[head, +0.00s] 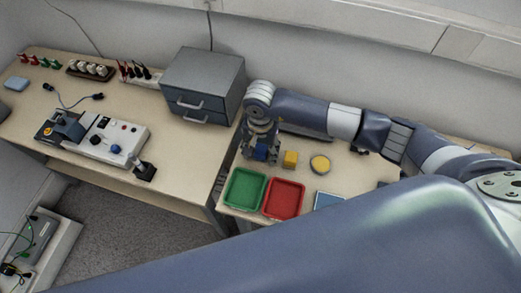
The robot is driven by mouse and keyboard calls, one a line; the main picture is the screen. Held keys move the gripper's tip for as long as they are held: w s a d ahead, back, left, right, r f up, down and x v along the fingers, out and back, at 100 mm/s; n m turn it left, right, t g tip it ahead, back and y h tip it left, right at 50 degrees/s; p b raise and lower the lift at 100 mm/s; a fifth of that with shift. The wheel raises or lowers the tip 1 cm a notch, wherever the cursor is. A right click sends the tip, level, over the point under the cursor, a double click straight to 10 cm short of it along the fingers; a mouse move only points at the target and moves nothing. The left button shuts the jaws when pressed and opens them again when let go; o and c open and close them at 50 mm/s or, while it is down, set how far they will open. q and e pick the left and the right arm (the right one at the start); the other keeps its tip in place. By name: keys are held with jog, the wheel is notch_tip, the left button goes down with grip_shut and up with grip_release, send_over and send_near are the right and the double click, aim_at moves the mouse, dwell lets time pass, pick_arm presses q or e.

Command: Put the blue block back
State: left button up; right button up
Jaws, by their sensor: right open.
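A small blue block (262,155) shows low at the fingers of my right gripper (261,156), on the right-hand table. The gripper points down there and is open. It partly covers the block, and I cannot tell whether the fingers touch it. A yellow block (290,159) stands just right of the gripper. My left gripper is not in view.
A green tray (230,203) and a red tray (301,201) lie in front of the gripper. A round yellow piece (320,164) and a blue-topped item (328,200) lie to the right. A grey drawer cabinet (233,95) stands left of the gripper.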

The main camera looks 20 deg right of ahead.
aim_at(260, 149)
jog(key=shift+r, duration=0.2)
notch_tip(260, 149, up, 10)
jog(key=shift+r+b, duration=0.25)
jog(key=shift+b, duration=0.7)
jog(key=shift+r, duration=0.7)
